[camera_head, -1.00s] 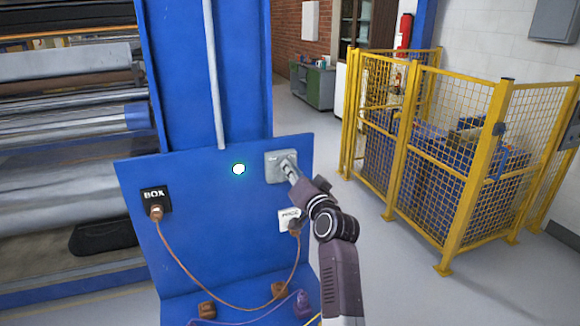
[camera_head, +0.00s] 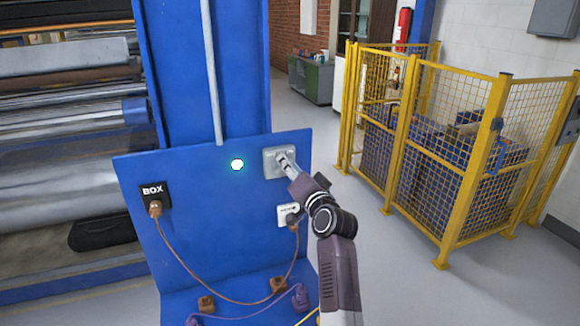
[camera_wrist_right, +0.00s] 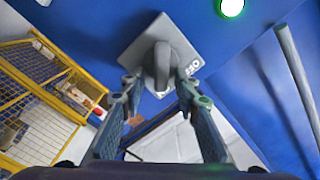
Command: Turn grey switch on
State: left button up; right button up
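The grey switch (camera_head: 270,166) is a square grey plate at the upper right of the blue panel (camera_head: 215,235). In the right wrist view, the plate (camera_wrist_right: 140,48) carries a rounded grey knob (camera_wrist_right: 162,66) and lettering that looks like "OFF" beside it. My right gripper (camera_head: 284,160) is at the switch and covers part of it in the head view. In the right wrist view, the fingers of my right gripper (camera_wrist_right: 158,85) are spread, one on each side of the knob, with visible gaps. My left gripper is not in view.
A lit round lamp (camera_head: 237,165) sits left of the switch. A black "BOX" socket (camera_head: 154,192) and a white socket (camera_head: 287,211) are joined by an orange cable (camera_head: 205,290). A yellow mesh fence (camera_head: 440,150) stands to the right, with clear floor between.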

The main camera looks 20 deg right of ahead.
jog(key=shift+r, duration=0.1)
notch_tip(320, 180, up, 10)
dwell(0.6)
dwell(0.4)
